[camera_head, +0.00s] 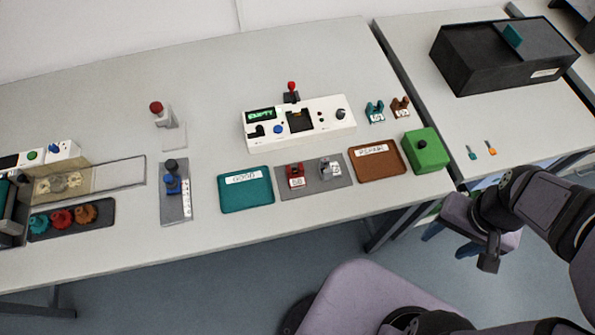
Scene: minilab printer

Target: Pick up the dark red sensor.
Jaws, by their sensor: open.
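The dark red sensor (296,173) stands upright on the left part of a grey tray (313,187) and has a small white label on its front. A grey sensor (329,168) stands beside it on the same tray. A teal sensor (374,111) and a brown sensor (400,107) stand to the right of the white tester. My gripper (488,262) is at the lower right, beyond the table's front edge and well apart from the dark red sensor. It is open, small and dark in this view, and nothing shows in it.
A teal "GOOD" tray (230,204) and a brown tray (366,172) flank the grey tray. The white tester (268,145) stands behind. A green box with a black knob (427,155) stands at right. A black case (470,75) is on the farther table.

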